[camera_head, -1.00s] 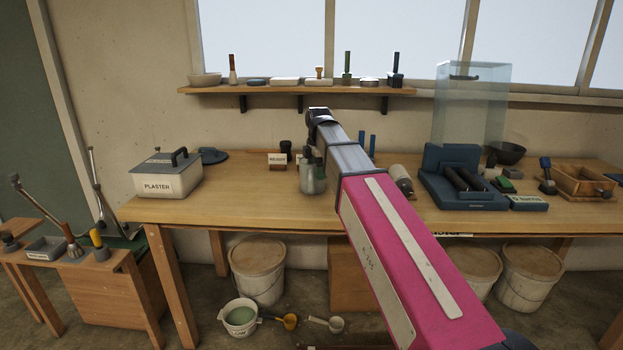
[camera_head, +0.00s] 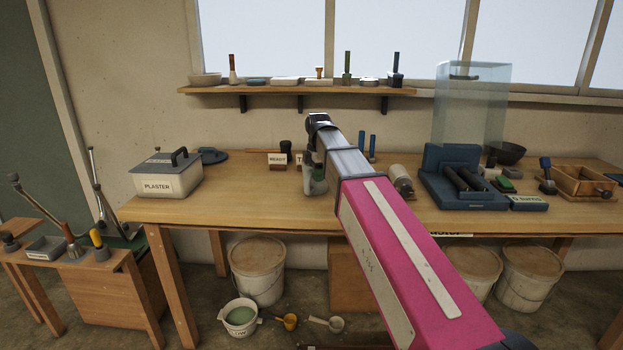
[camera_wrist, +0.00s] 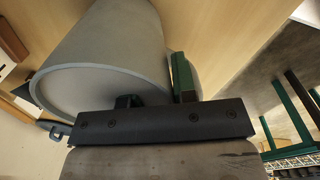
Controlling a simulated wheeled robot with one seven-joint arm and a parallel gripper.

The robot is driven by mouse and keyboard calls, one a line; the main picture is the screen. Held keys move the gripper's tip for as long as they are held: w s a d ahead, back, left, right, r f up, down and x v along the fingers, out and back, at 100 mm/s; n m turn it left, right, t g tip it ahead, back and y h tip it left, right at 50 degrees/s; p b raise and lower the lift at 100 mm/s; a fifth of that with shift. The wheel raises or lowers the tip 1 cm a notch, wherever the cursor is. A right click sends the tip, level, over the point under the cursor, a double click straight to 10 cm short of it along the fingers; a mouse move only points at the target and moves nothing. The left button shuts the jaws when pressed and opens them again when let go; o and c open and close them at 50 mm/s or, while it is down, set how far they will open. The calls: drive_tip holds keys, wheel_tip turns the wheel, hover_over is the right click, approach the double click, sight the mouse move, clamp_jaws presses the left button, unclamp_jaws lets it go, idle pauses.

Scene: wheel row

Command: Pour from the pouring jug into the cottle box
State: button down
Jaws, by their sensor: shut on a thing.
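The pouring jug is a grey cylinder (camera_wrist: 110,50) that fills the upper left of the wrist view, its round end facing the camera. My gripper (camera_wrist: 155,97) is shut on it; a green finger shows against its side. In the head view the jug (camera_head: 314,183) is partly hidden by my arm, over the middle of the bench. I cannot tell its exact tilt or what it contains. The cottle box looks to be the open wooden box (camera_head: 583,181) at the bench's right end, well to the right of the jug; its inside is hardly visible.
A white bottle (camera_head: 400,180), a blue stand with dark rollers (camera_head: 462,188) and a dark bowl (camera_head: 508,153) stand between my arm and the wooden box. A plaster bin (camera_head: 166,178) is at the left. The bench front left of my arm is clear.

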drive_tip(key=shift+r, duration=1.7)
idle(0.7)
wheel_tip(320, 180, up, 6)
drive_tip(key=shift+f, duration=0.2)
idle(0.9)
idle(0.4)
